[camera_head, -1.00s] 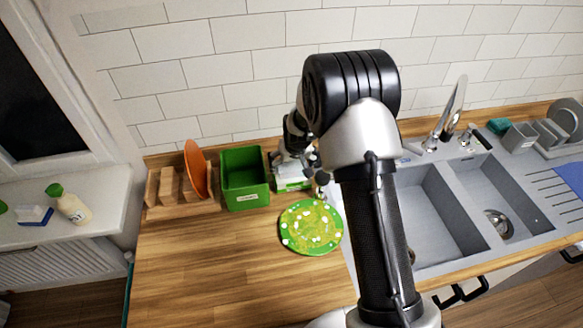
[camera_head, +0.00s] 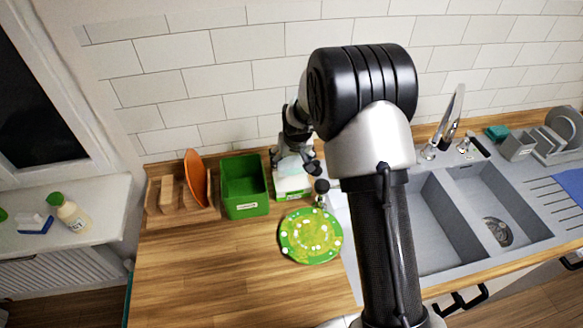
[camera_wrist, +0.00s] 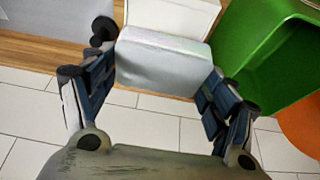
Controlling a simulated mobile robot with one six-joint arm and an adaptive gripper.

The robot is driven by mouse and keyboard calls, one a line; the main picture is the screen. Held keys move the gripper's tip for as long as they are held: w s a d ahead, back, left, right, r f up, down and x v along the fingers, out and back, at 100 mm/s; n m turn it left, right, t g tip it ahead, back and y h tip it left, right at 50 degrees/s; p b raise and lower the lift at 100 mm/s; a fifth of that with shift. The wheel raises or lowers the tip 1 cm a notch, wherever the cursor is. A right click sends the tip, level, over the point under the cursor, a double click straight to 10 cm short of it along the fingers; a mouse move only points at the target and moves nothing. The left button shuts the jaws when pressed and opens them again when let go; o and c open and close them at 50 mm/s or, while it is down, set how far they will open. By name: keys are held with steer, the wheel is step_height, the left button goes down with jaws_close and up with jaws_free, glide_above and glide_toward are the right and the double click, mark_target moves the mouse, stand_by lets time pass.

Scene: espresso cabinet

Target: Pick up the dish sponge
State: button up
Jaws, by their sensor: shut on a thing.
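My gripper (camera_head: 297,158) is at the back of the counter, in front of the tiled wall. In the wrist view my gripper (camera_wrist: 160,68) has a finger on each side of a pale grey-white block (camera_wrist: 158,66) and is shut on it. The block appears to be the dish sponge; its label or texture is not readable. In the head view the block (camera_head: 290,164) shows pale below the gripper, partly covered by the fingers. A white box with green markings (camera_head: 291,187) stands directly below it. I cannot tell whether they touch.
A green bin (camera_head: 244,188) stands close on the left, beside a wooden rack (camera_head: 172,215) with an orange plate (camera_head: 196,177). A patterned green plate (camera_head: 310,236) lies in front. The sink (camera_head: 437,225) is at right. The front left counter is clear.

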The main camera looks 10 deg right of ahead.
mark_target(291, 162)
step_height(291, 162, up, 14)
steer(key=p, duration=0.1)
steer(key=shift+r+p, duration=0.15)
steer(key=shift+p, duration=0.15)
